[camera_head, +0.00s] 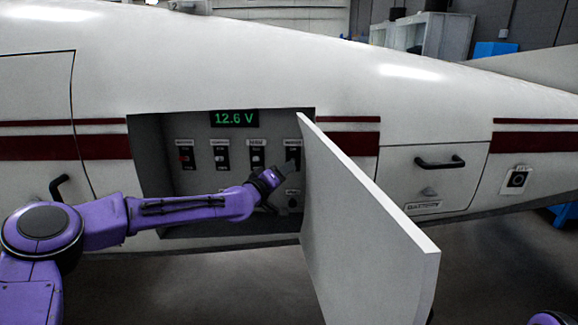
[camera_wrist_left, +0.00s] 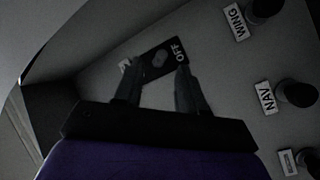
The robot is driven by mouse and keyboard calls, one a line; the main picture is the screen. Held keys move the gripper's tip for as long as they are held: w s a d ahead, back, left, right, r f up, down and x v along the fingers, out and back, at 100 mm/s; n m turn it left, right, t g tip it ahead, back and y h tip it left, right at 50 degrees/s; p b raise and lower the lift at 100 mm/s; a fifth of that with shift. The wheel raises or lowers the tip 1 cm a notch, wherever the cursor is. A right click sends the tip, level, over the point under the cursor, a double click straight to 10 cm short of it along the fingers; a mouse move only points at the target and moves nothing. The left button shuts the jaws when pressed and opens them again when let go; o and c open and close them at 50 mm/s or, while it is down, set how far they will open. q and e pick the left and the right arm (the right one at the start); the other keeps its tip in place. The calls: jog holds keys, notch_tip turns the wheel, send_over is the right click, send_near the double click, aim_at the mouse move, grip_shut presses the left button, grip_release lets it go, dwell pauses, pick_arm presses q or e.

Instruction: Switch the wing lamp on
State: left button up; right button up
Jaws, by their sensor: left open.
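A recessed switch panel (camera_head: 205,155) in the white fuselage holds a row of several dark switches under small labels too small to read in the head view. The rightmost switch (camera_head: 293,153) is partly covered by my left gripper (camera_head: 285,170), which reaches in from the left. In the left wrist view my left gripper (camera_wrist_left: 158,70) is open, its fingers on either side of a dark switch plate (camera_wrist_left: 158,58) marked OFF; contact cannot be told. A WING label (camera_wrist_left: 238,22) and a NAV label (camera_wrist_left: 267,97) sit beside dark round parts. My right gripper is not in view.
A green display (camera_head: 234,118) reads 12.6 V above the switches. An open white door (camera_head: 365,220) stands out just right of my left gripper. A closed hatch with a black handle (camera_head: 441,162) and a socket (camera_head: 517,180) lie farther right.

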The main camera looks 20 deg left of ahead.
pick_arm(q)
jog(key=shift+x, duration=1.55)
grip_shut()
notch_tip(320, 180, up, 3)
jog(key=n+g+p, duration=0.2)
jog(key=g+p, duration=0.2)
jog(key=p, duration=0.8)
jog(key=shift+p, duration=0.35)
jog(key=shift+w+n+g+p, duration=0.1)
jog(key=shift+n+g+p, duration=0.35)
jog(key=shift+g, duration=0.45)
jog(key=shift+w+a+r+n+g, duration=0.15)
jog(key=shift+n+g, duration=0.1)
jog(key=shift+g, duration=0.35)
jog(key=shift+w+d+r+n+g, duration=0.1)
jog(key=shift+r+n+g, duration=0.1)
jog(key=shift+g, duration=0.4)
grip_release()
